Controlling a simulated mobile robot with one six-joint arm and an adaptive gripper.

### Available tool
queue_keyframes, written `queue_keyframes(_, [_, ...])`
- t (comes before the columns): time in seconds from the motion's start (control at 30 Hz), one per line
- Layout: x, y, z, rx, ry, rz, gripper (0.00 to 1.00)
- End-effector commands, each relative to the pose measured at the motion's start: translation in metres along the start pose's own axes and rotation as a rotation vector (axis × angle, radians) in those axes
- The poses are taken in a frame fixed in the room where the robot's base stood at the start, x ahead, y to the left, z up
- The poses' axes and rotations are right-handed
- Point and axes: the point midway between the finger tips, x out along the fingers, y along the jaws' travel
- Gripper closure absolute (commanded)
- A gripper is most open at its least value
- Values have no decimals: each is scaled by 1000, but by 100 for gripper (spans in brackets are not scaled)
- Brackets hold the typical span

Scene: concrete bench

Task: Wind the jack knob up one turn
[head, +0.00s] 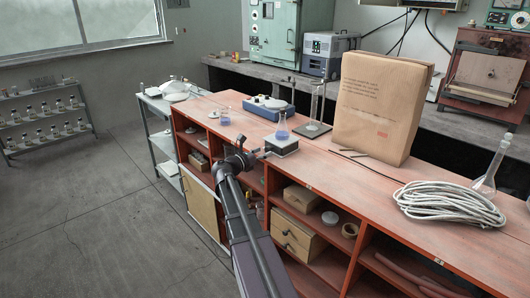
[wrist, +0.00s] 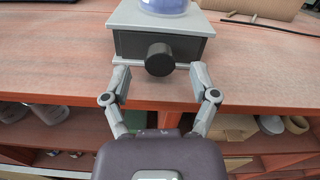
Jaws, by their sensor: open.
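The jack (head: 281,146) is a small dark box with a light top plate, standing near the front edge of the reddish bench. Its round black knob (wrist: 159,60) faces my gripper in the wrist view. A flask with blue liquid (head: 282,126) stands on the jack's top; only its base (wrist: 165,5) shows in the wrist view. My gripper (wrist: 159,76) is open, with one finger on each side of the knob and a gap on both sides. In the head view my gripper (head: 254,155) is at the jack's left, and the knob cannot be made out.
A blue-and-white device (head: 268,108) and a glass cylinder on a dark base (head: 317,108) stand behind the jack. A large paper bag (head: 380,105) and coiled white rope (head: 448,203) are to the right. Open shelves lie below the bench's front edge.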

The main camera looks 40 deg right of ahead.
Motion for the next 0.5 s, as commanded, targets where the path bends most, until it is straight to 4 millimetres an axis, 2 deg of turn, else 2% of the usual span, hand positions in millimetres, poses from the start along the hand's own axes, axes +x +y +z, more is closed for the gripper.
queue_keyframes(0.2, [17, 0, 0, 0, 0, -1, 24])
queue_keyframes(0.5, [20, 0, 0, 0, 0, -1, 24])
